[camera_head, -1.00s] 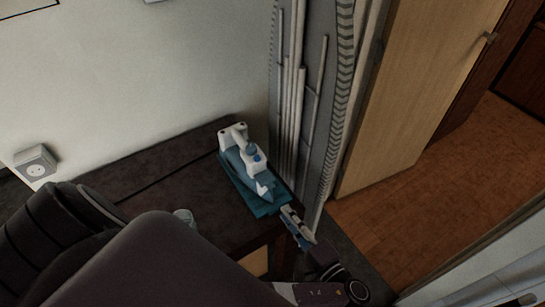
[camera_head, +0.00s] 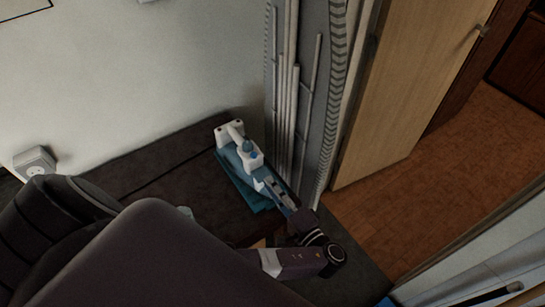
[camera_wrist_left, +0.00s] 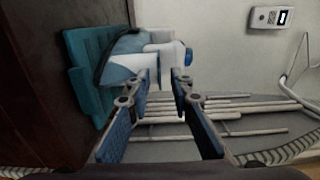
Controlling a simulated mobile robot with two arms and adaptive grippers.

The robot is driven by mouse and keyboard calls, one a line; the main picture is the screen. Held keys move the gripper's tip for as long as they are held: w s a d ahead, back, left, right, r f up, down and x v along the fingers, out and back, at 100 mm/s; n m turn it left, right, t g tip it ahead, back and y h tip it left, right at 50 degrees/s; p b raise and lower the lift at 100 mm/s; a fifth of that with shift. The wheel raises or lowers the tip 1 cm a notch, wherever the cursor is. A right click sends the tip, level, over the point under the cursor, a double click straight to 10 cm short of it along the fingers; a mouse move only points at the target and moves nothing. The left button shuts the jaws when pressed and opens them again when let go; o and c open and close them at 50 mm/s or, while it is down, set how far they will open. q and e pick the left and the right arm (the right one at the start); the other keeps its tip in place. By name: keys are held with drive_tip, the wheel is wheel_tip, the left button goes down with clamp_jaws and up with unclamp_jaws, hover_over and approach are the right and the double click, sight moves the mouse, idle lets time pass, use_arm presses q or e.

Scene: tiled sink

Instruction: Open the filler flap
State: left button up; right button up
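A blue and white iron (camera_head: 240,152) rests on a teal stand (camera_head: 240,192) on the dark table, near the wall. In the left wrist view the iron (camera_wrist_left: 150,58) lies just beyond my fingertips. My left gripper (camera_head: 266,185) reaches in over the iron's front end and covers part of it. In the left wrist view the fingers of this gripper (camera_wrist_left: 162,80) stand apart with nothing between them. I cannot make out the filler flap clearly, nor whether a fingertip touches the iron. My right gripper is not in view.
A grey ironing board (camera_head: 305,100) leans upright against the wall right behind the iron. A wooden door (camera_head: 415,80) stands to the right, with open floor (camera_head: 440,190) beside it. A wall socket (camera_head: 36,160) is at the left.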

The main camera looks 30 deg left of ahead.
use_arm(q)
drive_tip(key=shift+c, duration=0.6)
clamp_jaws()
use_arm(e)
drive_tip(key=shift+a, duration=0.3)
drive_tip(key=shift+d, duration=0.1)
